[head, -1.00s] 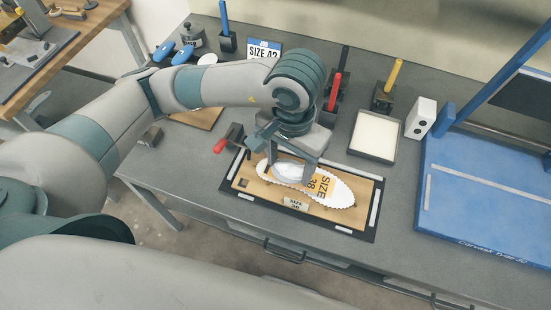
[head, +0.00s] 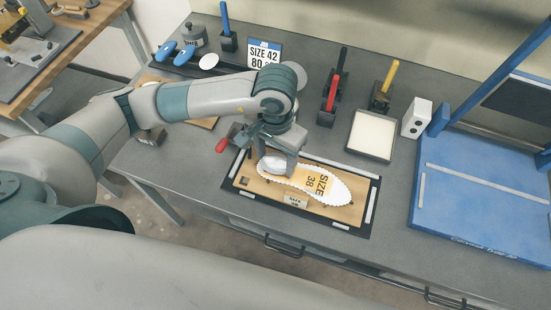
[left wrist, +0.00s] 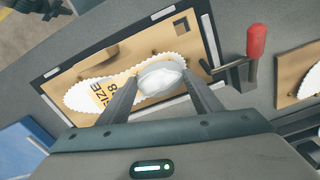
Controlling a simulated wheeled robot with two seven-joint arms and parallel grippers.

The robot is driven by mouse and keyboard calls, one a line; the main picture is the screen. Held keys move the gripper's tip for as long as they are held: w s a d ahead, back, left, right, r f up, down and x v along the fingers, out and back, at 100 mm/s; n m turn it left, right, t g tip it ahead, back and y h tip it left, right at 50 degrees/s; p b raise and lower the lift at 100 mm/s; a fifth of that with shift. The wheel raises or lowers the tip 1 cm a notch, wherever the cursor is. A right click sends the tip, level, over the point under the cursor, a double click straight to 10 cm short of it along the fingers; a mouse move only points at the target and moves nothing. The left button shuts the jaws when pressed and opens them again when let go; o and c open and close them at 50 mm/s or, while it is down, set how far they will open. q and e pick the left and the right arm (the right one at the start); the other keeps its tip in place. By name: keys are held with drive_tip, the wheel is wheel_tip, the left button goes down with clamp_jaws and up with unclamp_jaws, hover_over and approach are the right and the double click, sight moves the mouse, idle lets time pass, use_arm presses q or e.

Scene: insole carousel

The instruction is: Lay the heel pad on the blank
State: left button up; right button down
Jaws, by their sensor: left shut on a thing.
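The blank (head: 330,187) is a white, scallop-edged insole sheet marked "SIZE 38". It lies on a wooden board in a black-framed fixture (head: 372,213); it also shows in the left wrist view (left wrist: 85,98). My left gripper (head: 278,166) is shut on the heel pad (head: 271,162), a small pale oval. In the left wrist view the pad (left wrist: 160,78) sits between the two fingers (left wrist: 163,88), over the blank's rounded heel end. Whether the pad touches the blank I cannot tell. The fingers hide part of the pad. My right gripper is not in view.
A red-handled clamp (head: 228,141) stands at the fixture's left side. A white-topped tray (head: 373,136) and coloured-handled tools stand behind it. A large blue frame (head: 480,195) fills the right of the table. Blue insoles (head: 183,55) lie at the back left.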

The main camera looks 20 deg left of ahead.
use_arm(q)
drive_tip(key=shift+f+p, duration=0.4)
drive_tip(key=shift+f, duration=0.6)
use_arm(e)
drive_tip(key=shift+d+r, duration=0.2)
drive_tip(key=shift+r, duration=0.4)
use_arm(q)
drive_tip(key=shift+f, duration=0.15)
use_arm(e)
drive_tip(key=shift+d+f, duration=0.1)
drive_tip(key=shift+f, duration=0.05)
use_arm(q)
drive_tip(key=shift+s+f+b, duration=0.15)
drive_tip(key=shift+f+b, duration=0.05)
drive_tip(key=shift+b, duration=0.3)
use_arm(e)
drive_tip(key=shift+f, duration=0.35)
